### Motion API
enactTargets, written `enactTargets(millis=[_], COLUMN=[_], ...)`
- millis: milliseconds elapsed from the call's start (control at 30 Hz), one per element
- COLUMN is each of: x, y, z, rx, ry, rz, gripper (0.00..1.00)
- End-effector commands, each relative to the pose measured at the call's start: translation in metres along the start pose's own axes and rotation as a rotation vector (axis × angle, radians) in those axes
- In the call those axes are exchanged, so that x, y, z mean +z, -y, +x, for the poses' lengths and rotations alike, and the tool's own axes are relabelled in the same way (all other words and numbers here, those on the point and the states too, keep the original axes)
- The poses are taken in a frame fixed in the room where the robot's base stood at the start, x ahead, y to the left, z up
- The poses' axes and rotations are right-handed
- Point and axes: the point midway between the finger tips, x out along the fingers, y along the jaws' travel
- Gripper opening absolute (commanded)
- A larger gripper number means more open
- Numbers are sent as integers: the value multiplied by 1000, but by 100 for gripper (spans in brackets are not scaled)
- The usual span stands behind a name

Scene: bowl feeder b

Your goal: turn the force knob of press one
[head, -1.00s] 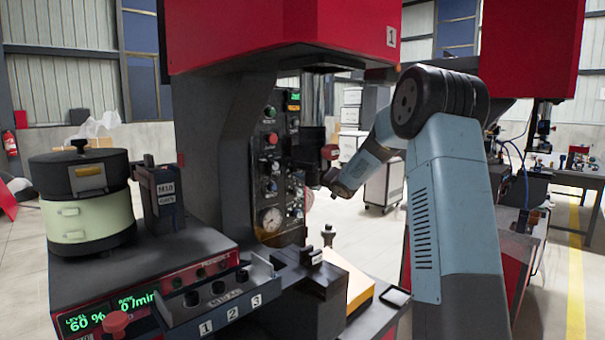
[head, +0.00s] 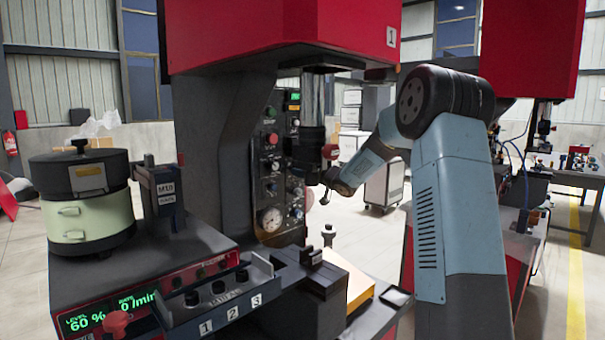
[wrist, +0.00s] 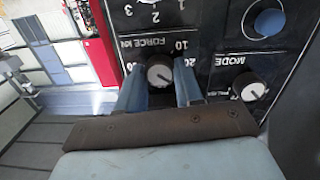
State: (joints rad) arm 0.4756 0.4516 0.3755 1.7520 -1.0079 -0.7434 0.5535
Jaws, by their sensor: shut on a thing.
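The force knob (wrist: 160,70) is a round dark knob with a light pointer mark on press one's black panel. The label FORCE kN and its scale numbers appear upside down in the wrist view. My gripper (wrist: 161,80) is shut on this knob, with one blue-grey finger on each side of it. The exact finger contact is partly hidden. In the head view, press one (head: 225,140) has a red head marked 1, and my arm reaches to its control panel (head: 270,160). The knob itself cannot be made out there.
The mode knob (wrist: 248,87) and a blue button (wrist: 269,22) sit beside the force knob. Another dial (wrist: 150,5) is close by. In the head view, the press ram (head: 314,95) hangs near my wrist. A bowl feeder (head: 85,200) stands at the left.

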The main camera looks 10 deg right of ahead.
Motion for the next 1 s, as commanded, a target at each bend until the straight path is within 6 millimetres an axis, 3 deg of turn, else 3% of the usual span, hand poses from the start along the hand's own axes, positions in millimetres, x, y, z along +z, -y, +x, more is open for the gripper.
enactTargets(millis=[733, 767, 1000], x=[0, 0, 0], y=[0, 0, 0], z=[0, 0, 0], rx=[-3, -3, -2], ry=[2, 2, 2], rz=[92, 92, 92], gripper=[5, 38, 61])
